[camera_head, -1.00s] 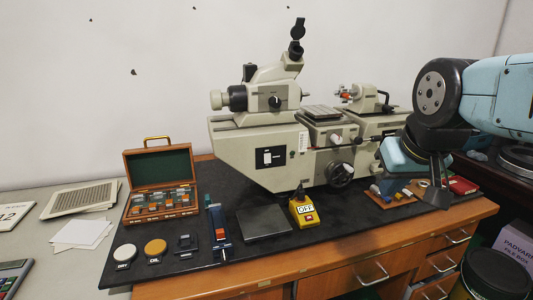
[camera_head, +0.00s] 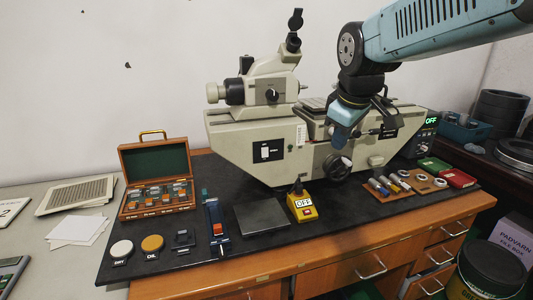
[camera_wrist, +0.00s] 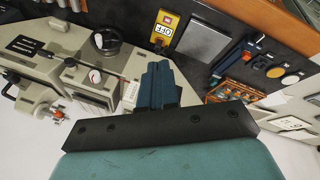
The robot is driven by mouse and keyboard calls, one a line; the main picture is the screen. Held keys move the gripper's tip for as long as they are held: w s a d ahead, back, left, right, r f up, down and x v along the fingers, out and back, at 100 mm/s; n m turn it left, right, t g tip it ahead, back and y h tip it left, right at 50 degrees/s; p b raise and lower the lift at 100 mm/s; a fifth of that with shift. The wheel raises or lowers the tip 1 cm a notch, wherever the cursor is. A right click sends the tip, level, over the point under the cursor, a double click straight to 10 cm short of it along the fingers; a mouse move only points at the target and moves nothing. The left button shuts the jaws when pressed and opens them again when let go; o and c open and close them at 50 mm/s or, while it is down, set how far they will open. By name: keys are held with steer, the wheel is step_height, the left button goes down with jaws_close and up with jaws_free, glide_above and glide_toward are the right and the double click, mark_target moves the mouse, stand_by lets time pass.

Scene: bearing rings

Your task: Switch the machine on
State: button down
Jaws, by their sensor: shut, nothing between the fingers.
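The machine (camera_head: 235,135) is a long beige measuring instrument with an eyepiece on top. A black panel with a white switch (camera_head: 265,152) is on its front. A yellow box (camera_head: 302,208) with a white "OFF" label and a red button stands on the mat before it. The yellow box (camera_wrist: 166,24) also shows at the top of the wrist view. A display (camera_head: 431,121) at the machine's right end reads "OFF" in green. My gripper (camera_head: 341,142) is shut and empty, in front of the machine's middle, above and right of the yellow box. Its blue fingers (camera_wrist: 158,70) are together in the wrist view.
A dark plate (camera_head: 262,218) lies left of the yellow box. A wooden case (camera_head: 155,160) stands open at left. A wooden tray with small rings (camera_head: 388,192) and a red box (camera_head: 458,178) are at right. The mat's front strip is mostly clear.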

mark_target(268, 152)
steer(key=w+a+f+n, duration=0.2)
steer(key=w+a+n, duration=0.4)
steer(key=w, duration=0.1)
steer(key=w+a+f+n+g+y, duration=0.1)
steer(key=w+a+f+n, duration=0.1)
steer(key=w+a+n, duration=0.4)
steer(key=w+a, duration=0.1)
steer(key=w, duration=0.1)
steer(key=shift+w+a+f, duration=0.15)
steer(key=shift+w+f, duration=0.15)
steer(key=shift+w+a+f, duration=0.35)
steer(key=shift+w+f, duration=0.8)
steer(key=shift+f, duration=0.5)
steer(key=shift+w+a+f, duration=0.3)
steer(key=shift+w+f, duration=0.9)
steer(key=shift+f, duration=0.45)
steer(key=shift+w+a+f, duration=0.35)
steer(key=shift+w+f, duration=0.8)
steer(key=shift+f, duration=0.5)
steer(key=shift+d, duration=0.1)
